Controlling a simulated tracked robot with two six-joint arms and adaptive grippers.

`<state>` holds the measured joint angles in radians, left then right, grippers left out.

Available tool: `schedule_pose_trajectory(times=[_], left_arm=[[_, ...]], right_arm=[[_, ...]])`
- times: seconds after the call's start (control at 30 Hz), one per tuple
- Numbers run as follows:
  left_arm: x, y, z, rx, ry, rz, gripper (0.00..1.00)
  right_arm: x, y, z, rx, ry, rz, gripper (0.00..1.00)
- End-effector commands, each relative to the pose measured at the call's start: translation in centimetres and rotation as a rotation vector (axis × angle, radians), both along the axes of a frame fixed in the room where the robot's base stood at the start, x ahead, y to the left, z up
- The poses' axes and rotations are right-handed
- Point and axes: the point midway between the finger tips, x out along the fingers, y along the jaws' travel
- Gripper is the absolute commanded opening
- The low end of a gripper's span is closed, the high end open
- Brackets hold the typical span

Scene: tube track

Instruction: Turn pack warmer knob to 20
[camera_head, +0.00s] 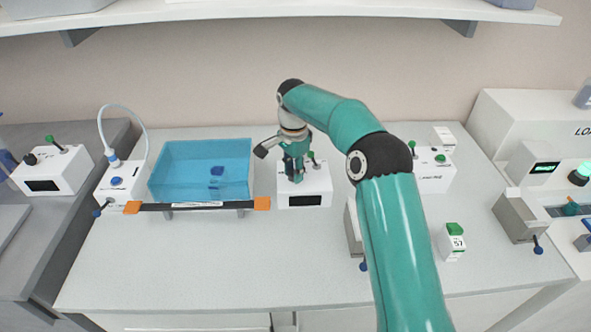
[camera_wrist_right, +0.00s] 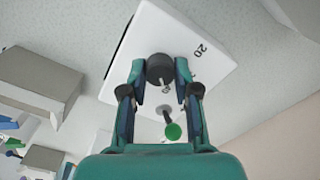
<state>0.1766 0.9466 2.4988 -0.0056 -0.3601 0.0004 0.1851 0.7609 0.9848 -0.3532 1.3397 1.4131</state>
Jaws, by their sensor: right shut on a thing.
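The pack warmer (camera_head: 303,198) is a white box with a black display, behind the middle of the table in the head view. My right gripper (camera_head: 295,177) reaches down onto its top. In the right wrist view, the black round knob (camera_wrist_right: 159,66) sits between the two fingertips, which are shut on its sides. A pale pointer mark on the knob points toward the bottom of that view. A printed "20" (camera_wrist_right: 198,50) lies right of the knob; another number is partly hidden by a finger. The warmer's green-tipped lever (camera_wrist_right: 173,131) stands between the fingers. My left gripper is not in view.
A blue translucent tank (camera_head: 200,172) stands left of the warmer, with a black orange-ended bar (camera_head: 190,207) at its front. A white box with green knobs (camera_head: 433,176) stands to the right. A green-capped bottle (camera_head: 453,242) stands at front right. The front left tabletop is clear.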

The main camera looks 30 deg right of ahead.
Motion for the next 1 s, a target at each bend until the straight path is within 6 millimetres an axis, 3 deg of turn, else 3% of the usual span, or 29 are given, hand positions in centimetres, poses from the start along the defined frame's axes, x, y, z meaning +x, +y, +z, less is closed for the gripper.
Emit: schedule_pose_trajectory(times=[0.37, 1.0], left_arm=[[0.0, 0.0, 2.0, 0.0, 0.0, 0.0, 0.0], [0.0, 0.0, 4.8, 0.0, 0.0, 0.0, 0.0]], right_arm=[[-0.3, 0.0, 0.1, 0.002, 0.013, 0.225, 0.0], [-0.3, 0.1, -0.1, 0.008, 0.013, 0.828, 0.0]])
